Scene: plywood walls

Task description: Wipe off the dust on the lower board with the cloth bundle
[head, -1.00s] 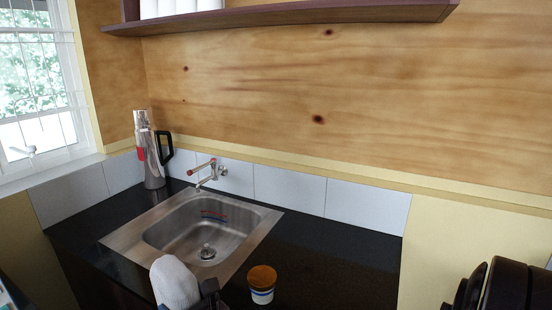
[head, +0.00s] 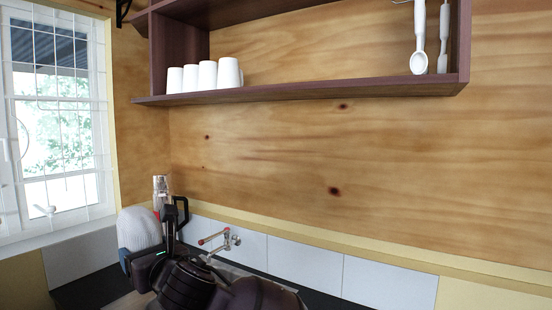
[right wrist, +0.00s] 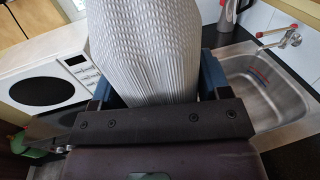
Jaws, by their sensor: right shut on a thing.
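The cloth bundle (head: 140,230) is pale, ribbed and rounded at the top. My right gripper (head: 150,252) is shut on it at the lower left of the head view. In the right wrist view the bundle (right wrist: 148,45) stands up between the fingers and hides much of what is behind. The lower board (head: 310,90) is the dark reddish-brown bottom plank of the wall shelf. It is above and to the right of the bundle, and the two are apart. I see its front edge and underside; no dust can be made out. My left gripper is not in view.
Several white cups (head: 206,76) stand at the board's left part. White utensils (head: 418,45) hang at its right end. Below are a tap (head: 222,238), a flask (head: 160,186) partly hidden by my gripper, and a sink (right wrist: 272,85). A white microwave (right wrist: 75,70) is at left.

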